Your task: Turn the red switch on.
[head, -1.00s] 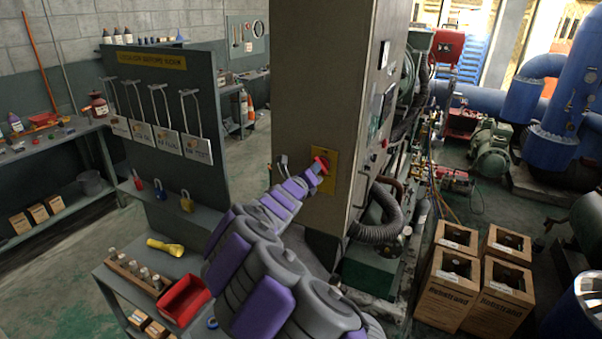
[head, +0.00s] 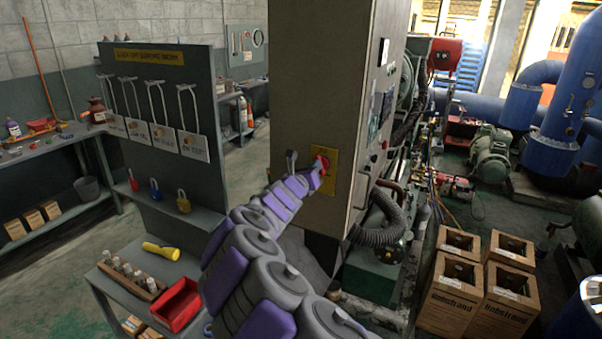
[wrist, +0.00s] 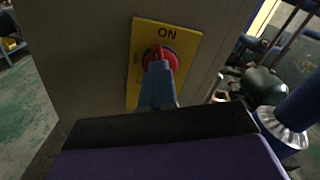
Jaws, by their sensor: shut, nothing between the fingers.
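The red switch (wrist: 165,57) is a red rotary knob on a yellow plate (wrist: 190,42) marked "ON" at its top. The plate sits on the side of a tall grey cabinet. In the head view the red knob (head: 322,163) shows partly behind my gripper (head: 316,174). In the wrist view my gripper (wrist: 158,75) has its blue-grey fingers shut together, with their tips at the lower part of the knob. I cannot tell whether they touch it. The fingers hide the knob's lower part and some of the plate.
The grey cabinet (head: 300,85) stands directly ahead.

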